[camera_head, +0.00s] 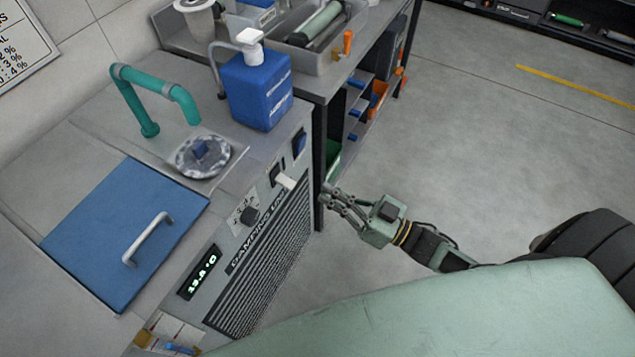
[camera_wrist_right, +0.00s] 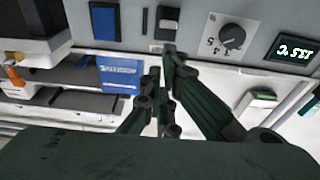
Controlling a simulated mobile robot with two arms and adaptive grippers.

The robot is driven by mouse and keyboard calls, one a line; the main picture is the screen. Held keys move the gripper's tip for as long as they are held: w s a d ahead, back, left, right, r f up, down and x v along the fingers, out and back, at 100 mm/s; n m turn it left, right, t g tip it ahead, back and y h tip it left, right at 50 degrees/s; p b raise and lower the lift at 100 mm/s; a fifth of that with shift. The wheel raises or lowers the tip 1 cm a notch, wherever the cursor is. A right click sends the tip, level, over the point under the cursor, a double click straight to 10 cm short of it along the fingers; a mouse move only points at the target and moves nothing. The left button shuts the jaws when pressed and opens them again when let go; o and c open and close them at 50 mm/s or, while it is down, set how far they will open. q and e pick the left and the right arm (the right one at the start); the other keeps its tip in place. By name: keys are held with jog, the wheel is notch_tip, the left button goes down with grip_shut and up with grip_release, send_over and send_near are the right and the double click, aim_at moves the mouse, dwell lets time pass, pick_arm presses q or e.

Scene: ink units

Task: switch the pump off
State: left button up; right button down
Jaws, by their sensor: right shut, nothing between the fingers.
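The dampening unit's front panel carries a switch with a pale lever (camera_head: 287,181), a blue rocker switch (camera_head: 299,143), a round black knob (camera_head: 249,216) and a lit display (camera_head: 200,271). In the right wrist view, the pale-and-black switch (camera_wrist_right: 167,23) is just above the fingertips, between the blue rocker (camera_wrist_right: 104,21) and the knob (camera_wrist_right: 232,37). My right gripper (camera_head: 330,194) is shut and empty, in front of the panel and apart from the lever in the head view. It also shows in the right wrist view (camera_wrist_right: 164,65). My left gripper is not in view.
A blue canister (camera_head: 258,88) with a white pump top, a teal pipe (camera_head: 155,82) and a blue lid (camera_head: 105,240) with a handle are on top of the unit. A bench with shelves (camera_head: 355,110) adjoins it. The floor (camera_head: 480,140) on the right is clear.

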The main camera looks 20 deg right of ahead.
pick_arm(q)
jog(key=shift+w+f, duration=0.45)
pick_arm(e)
jog(key=shift+s+d+f, duration=0.8)
jog(key=shift+s, duration=0.2)
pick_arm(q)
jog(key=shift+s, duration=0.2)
